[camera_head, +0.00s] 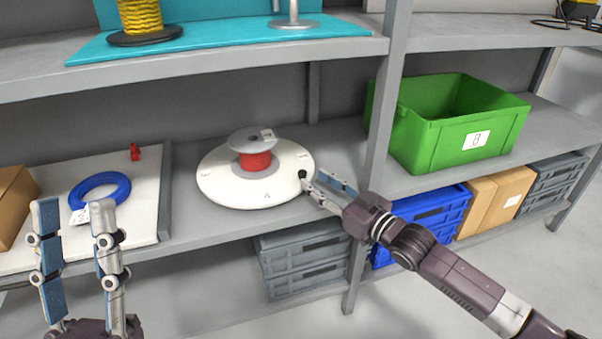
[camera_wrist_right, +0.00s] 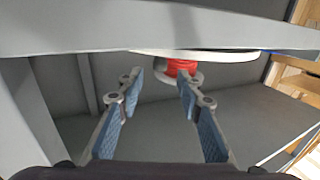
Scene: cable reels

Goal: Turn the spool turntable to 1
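The white round spool turntable (camera_head: 222,190) sits on the middle shelf. A grey-flanged spool with a red core (camera_head: 255,161) stands upright on it. Small dark marks on the disc's rim are too small to read surely. A black knob (camera_head: 302,174) is at the disc's right edge. My right gripper (camera_head: 314,179) is at that edge, its fingertips close to the knob; contact cannot be told. In the right wrist view its fingers (camera_wrist_right: 158,80) are apart, with the red spool (camera_wrist_right: 178,67) beyond. My left gripper (camera_head: 75,206) is open and empty at the lower left.
A white board (camera_head: 140,190) with a blue cable coil (camera_head: 99,188) lies left of the turntable. A shelf post (camera_head: 379,130) and a green bin (camera_head: 455,140) stand to the right. The upper shelf (camera_head: 220,62) hangs above; grey crates (camera_head: 302,268) are below.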

